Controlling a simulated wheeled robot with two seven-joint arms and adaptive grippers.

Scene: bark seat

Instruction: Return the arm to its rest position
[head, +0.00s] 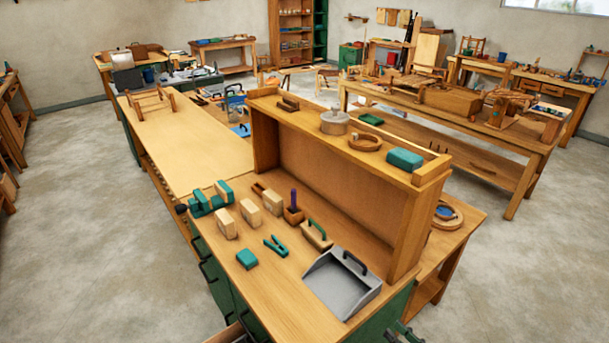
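A dark metal shape that looks like my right gripper (403,333) shows small at the bottom edge, right of the near workbench's front corner. Only a little of it is visible, and I cannot tell whether its fingers are open or shut. I see nothing held in it. It is apart from the objects on the bench top. My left gripper is not in view.
The near workbench (285,300) holds a grey dustpan (340,285), wooden blocks (224,219), a green clamp-like tool (276,246) and a green block (247,259). A raised wooden shelf (330,170) stands behind them. Open floor (90,240) lies left.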

